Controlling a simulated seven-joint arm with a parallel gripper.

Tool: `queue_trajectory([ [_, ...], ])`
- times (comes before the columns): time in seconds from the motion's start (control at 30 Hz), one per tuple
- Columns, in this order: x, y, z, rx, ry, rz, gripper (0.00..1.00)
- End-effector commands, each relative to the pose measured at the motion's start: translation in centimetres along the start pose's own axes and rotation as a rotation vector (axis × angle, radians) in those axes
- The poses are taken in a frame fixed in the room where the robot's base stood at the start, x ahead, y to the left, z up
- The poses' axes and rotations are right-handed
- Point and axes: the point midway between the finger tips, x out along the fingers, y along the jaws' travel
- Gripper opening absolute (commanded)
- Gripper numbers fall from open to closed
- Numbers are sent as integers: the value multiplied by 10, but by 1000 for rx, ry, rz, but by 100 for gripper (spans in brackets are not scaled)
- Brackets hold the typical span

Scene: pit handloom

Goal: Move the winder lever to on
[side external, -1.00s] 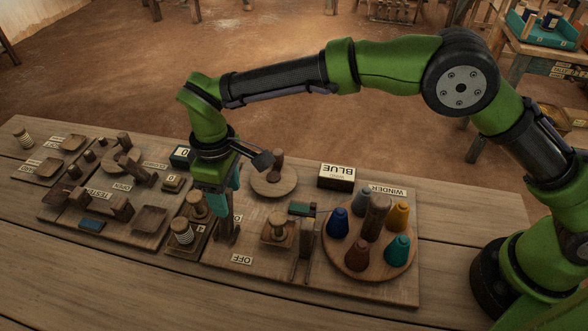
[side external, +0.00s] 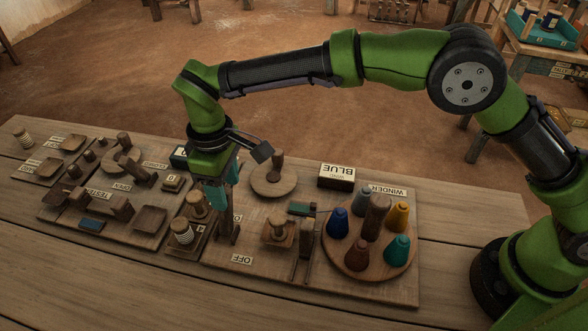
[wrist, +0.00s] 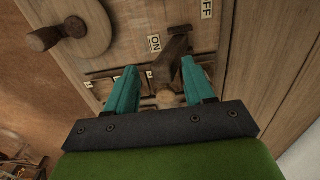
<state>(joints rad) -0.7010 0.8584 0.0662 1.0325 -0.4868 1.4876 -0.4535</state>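The winder lever (side external: 228,231) is a dark wooden piece at the left of the winder board, beside the ON label (wrist: 154,43) and apart from the OFF label (side external: 242,259). In the wrist view the lever (wrist: 174,52) shows just beyond and between the teal fingers, and a round wooden end (wrist: 167,98) shows between them. My gripper (side external: 219,200) is low at the lever, pointing down. In the wrist view its fingers (wrist: 160,82) are spread apart with a gap around the wood. Contact and the lever's exact tilt are unclear.
A round wooden disc with a crank knob (side external: 274,180) stands right of my gripper. The front table strip is clear.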

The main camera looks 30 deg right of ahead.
Motion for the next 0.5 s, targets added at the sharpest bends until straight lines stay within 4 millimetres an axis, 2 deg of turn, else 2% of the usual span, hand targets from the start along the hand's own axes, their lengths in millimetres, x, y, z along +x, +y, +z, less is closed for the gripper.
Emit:
queue_trajectory([
  [0.3, -30, -1, -1, -1, 3, -2, 53],
  [0.5, -44, -2, 0, -2, 2, -1, 53],
])
